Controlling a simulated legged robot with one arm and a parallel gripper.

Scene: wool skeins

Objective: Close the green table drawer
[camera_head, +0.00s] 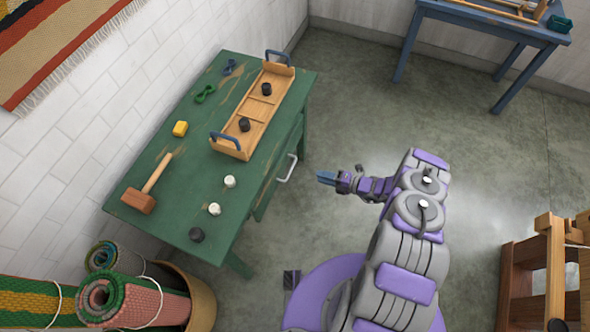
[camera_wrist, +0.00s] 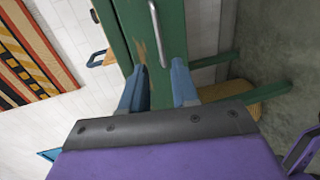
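The green table (camera_head: 187,160) stands at the left in the head view. Its green drawer (camera_head: 264,200) is under the right edge of the top, with a pale metal bar handle (camera_head: 288,168) on its front. How far the drawer stands out is hard to tell. My gripper (camera_head: 322,177) is to the right of the handle, apart from it, pointing at the drawer front. In the wrist view the two blue-grey fingers (camera_wrist: 158,88) are spread with nothing between them. The handle (camera_wrist: 158,33) shows beyond the fingertips, against the green wood.
Rolled rugs (camera_head: 130,300) in a basket stand at the front left. Floor right of the table is clear.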

